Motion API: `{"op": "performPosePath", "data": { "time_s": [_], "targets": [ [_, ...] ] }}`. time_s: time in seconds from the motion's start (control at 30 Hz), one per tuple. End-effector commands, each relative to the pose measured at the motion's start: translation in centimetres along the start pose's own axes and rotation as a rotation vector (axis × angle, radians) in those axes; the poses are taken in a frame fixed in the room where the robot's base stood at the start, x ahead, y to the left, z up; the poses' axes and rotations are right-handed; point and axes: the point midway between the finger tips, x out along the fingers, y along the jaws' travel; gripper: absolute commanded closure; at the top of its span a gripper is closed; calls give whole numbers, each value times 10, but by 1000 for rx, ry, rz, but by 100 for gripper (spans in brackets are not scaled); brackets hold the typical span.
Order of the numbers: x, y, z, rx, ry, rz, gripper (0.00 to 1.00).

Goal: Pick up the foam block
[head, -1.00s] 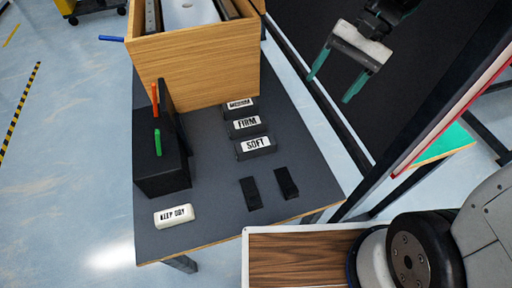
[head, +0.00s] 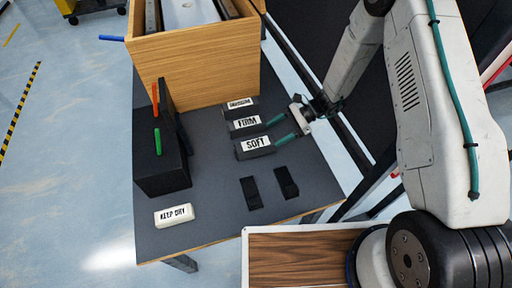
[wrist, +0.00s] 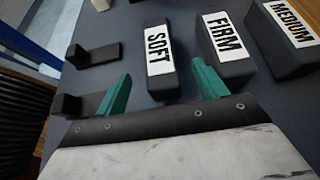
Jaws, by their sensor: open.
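Three dark grey blocks with white labels stand in a row on the dark table: SOFT (head: 255,146), FIRM (head: 245,124) and MEDIUM (head: 240,103). In the wrist view they are SOFT (wrist: 164,83), FIRM (wrist: 236,70) and MEDIUM (wrist: 281,56). I cannot tell from looks alone which one is the foam block. My gripper (head: 271,134) is open and empty, at the right end of the SOFT block. In the wrist view its green fingers (wrist: 161,76) are on either side of the SOFT block's near end, the right one in the gap towards FIRM. Contact cannot be told.
Two small black L-shaped pieces (head: 251,193) (head: 286,183) stand in front of the blocks. A white KEEP DRY block (head: 174,216) lies front left. A black box (head: 160,163) stands at the left, and a wooden box (head: 200,67) stands behind.

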Motion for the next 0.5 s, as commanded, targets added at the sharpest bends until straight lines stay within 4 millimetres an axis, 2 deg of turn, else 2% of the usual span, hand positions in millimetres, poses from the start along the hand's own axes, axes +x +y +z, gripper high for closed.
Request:
{"op": "performPosePath", "data": {
  "time_s": [0.33,0.5],
  "targets": [
    [40,1,0,5,-1,2,29],
    [66,2,3,4,-2,2,29]
  ]
}}
